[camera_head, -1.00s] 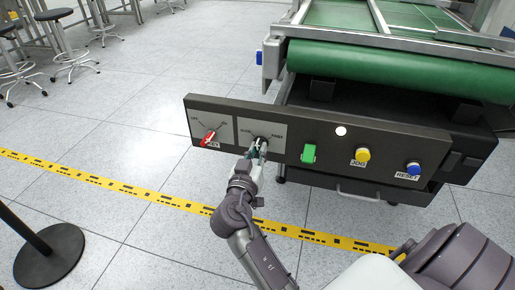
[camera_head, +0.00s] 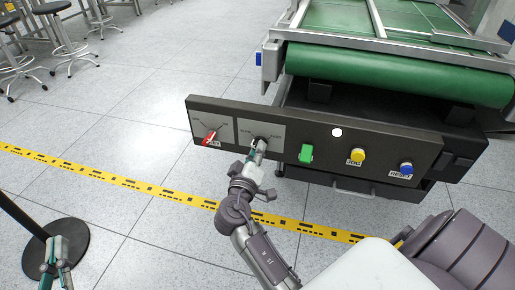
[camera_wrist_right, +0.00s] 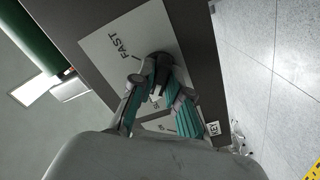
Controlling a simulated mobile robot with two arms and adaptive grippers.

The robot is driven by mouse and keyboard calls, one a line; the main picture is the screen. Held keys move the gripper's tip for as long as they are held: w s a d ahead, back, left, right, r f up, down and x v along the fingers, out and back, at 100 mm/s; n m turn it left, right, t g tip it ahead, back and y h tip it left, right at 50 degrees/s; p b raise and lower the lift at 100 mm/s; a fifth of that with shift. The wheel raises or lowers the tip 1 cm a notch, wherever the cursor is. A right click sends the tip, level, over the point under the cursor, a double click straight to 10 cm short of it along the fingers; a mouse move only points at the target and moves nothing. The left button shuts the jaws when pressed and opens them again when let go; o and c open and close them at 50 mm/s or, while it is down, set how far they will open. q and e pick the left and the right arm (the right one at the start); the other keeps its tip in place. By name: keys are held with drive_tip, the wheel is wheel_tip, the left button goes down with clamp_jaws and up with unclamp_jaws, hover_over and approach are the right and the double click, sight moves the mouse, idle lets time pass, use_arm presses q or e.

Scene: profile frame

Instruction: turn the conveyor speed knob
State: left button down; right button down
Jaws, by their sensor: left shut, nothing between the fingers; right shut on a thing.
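The conveyor speed knob is a dark knob (camera_head: 261,138) on a light plate marked SLOW and FAST on the black control panel (camera_head: 380,143). My right gripper (camera_head: 257,147) is shut on this knob. In the right wrist view, the teal-padded fingers of the right gripper (camera_wrist_right: 160,88) are around the dark knob (camera_wrist_right: 159,60), with FAST readable on the plate and the other label partly hidden. The fingers hide much of the knob, so its exact setting is hard to tell. My left gripper (camera_head: 57,250) is shut and empty at the lower left, far from the panel.
A red switch (camera_head: 209,137) sits left of the knob. A green button (camera_head: 306,153), yellow JOG button (camera_head: 357,156) and blue RESET button (camera_head: 406,168) are to the right. The green conveyor belt (camera_head: 400,73) lies behind. A black post base (camera_head: 75,233) stands lower left.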

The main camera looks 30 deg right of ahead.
use_arm(q)
drive_tip(key=shift+f, duration=0.35)
use_arm(e)
drive_tip(key=c, duration=1.1)
unclamp_jaws()
drive_tip(key=shift+c, duration=0.2)
